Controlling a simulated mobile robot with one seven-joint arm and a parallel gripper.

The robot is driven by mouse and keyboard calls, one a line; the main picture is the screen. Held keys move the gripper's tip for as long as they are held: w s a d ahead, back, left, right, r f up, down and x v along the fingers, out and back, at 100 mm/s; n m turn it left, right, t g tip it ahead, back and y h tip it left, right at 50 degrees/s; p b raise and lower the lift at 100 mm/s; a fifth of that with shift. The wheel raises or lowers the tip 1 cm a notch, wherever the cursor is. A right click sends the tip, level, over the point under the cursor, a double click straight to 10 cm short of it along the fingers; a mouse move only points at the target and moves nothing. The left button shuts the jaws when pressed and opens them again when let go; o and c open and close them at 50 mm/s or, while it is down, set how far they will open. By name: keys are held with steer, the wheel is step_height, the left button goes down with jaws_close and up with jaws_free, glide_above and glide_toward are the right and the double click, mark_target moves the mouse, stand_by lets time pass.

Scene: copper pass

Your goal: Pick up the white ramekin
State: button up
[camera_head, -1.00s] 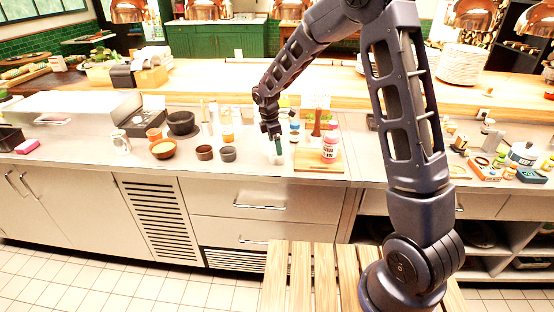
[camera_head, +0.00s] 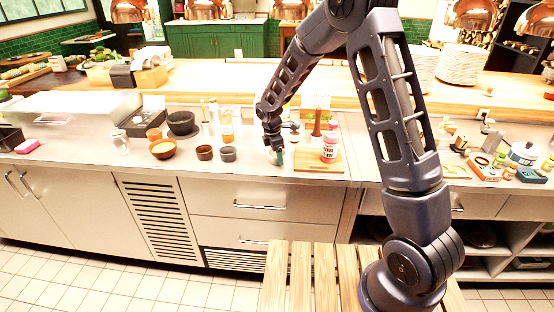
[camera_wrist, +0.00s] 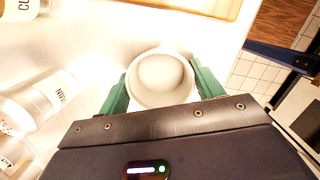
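The white ramekin (camera_wrist: 162,76) is a small round bowl, seen from above in the wrist view. It stands on the pale counter between the two green fingers of my gripper (camera_wrist: 161,82). The fingers are spread to either side of it, very close to its rim; I cannot tell whether they touch it. In the head view my gripper (camera_head: 278,157) is low at the counter, left of the wooden board, and the ramekin is hardly visible there behind the fingers.
White-labelled bottles (camera_wrist: 50,95) lie left in the wrist view. The counter's front edge is close.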

steer(key=c, duration=0.5)
steer(key=shift+o, duration=0.2)
steer(key=shift+r, duration=0.1)
